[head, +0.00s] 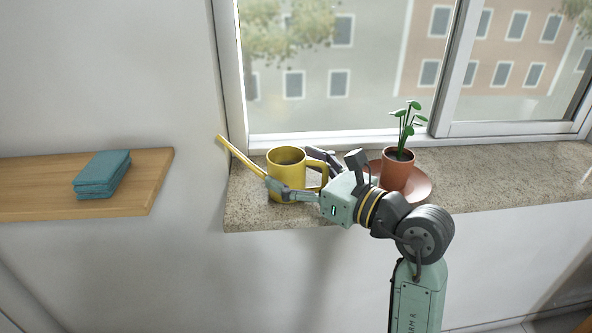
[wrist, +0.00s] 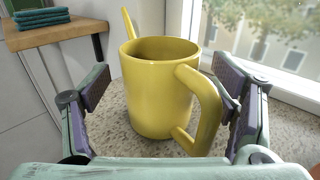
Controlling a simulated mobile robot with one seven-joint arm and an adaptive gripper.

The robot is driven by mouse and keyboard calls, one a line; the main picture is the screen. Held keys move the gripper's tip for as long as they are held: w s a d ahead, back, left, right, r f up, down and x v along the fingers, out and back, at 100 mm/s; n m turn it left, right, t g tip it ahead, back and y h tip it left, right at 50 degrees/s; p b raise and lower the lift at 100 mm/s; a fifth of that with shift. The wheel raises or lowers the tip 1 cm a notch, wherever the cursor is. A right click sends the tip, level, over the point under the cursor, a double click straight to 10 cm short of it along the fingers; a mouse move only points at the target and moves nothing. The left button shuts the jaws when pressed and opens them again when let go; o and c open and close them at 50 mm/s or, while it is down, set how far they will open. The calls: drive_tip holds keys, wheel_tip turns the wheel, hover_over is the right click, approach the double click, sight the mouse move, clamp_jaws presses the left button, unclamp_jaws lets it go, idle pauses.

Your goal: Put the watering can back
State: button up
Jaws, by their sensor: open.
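The yellow watering can (head: 287,174) stands upright on the left end of the stone windowsill, its long spout pointing up and left. In the wrist view the can (wrist: 155,95) fills the middle, with its handle toward the right and near side. My gripper (head: 292,174) is at the can, with one finger on its near side and the other behind it by the window. In the wrist view my gripper (wrist: 165,90) is open, its two fingers on either side of the can with gaps visible.
A potted plant (head: 398,171) on a terracotta saucer (head: 423,187) stands close to the right of my wrist. A wooden shelf (head: 40,188) with folded teal cloths (head: 102,175) is on the left wall. The windowsill (head: 500,178) is clear farther right. The window frame is close behind the can.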

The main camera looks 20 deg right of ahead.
drive_tip(key=shift+r, duration=0.2)
drive_tip(key=b+v, duration=0.3)
drive_tip(key=v, duration=0.9)
drive_tip(key=shift+b, duration=0.35)
